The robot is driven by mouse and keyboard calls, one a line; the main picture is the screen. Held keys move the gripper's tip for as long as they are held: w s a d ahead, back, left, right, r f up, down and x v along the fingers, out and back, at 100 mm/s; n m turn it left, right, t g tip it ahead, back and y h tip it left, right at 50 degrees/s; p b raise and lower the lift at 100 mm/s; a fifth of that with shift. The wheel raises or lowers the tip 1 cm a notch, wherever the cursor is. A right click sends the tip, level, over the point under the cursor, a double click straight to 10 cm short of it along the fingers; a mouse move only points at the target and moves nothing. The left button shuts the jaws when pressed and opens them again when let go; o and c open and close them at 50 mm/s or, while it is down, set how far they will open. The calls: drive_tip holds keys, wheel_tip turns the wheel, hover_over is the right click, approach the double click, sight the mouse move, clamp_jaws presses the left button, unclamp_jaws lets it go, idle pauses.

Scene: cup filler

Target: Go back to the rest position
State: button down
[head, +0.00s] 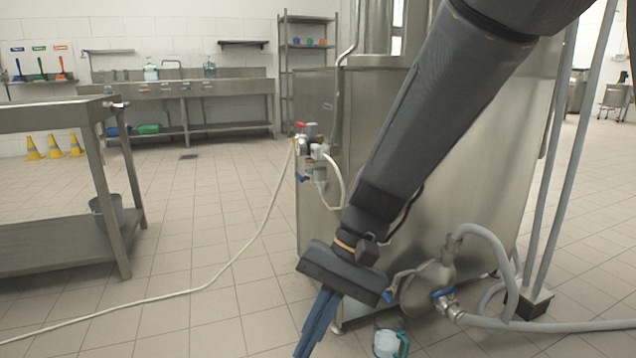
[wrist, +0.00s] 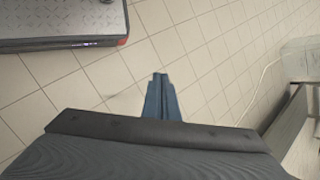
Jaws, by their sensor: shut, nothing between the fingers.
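My gripper (head: 318,322) hangs at the end of my dark arm in the lower middle of the head view, pointing down and slightly left. Its blue fingers are together with nothing between them. In the wrist view the fingers of my gripper (wrist: 160,78) also show closed, over bare tiled floor. No marker of a rest position shows in either view.
A large steel tank (head: 440,190) stands behind my arm, with a pump and grey hose (head: 490,240) at its foot. A clear jug with a green handle (head: 388,342) is right of my gripper. A steel table (head: 60,115) stands left. Tiled floor between is mostly free, crossed by a pale hose (head: 215,278).

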drive_tip(key=s+r+n+t+h, duration=0.3)
drive_tip(key=s+r+n+t, duration=0.15)
drive_tip(key=s+n, duration=0.55)
drive_tip(key=d+r+m+p, duration=0.2)
drive_tip(key=d+r+p, duration=0.5)
drive_tip(key=p, duration=0.5)
drive_tip(key=d+r+m+h+p, duration=0.1)
drive_tip(key=d+r+m+p, duration=0.2)
drive_tip(key=d+r+p, duration=0.4)
drive_tip(key=d+r+m+h+p, duration=0.1)
drive_tip(key=d+r+p, duration=0.5)
drive_tip(key=r+p, duration=0.9)
drive_tip(key=m+p, duration=0.1)
drive_tip(key=p, duration=0.3)
drive_tip(key=shift+s+d+m, duration=0.3)
drive_tip(key=shift+d, duration=0.1)
drive_tip(key=shift+g, duration=0.25)
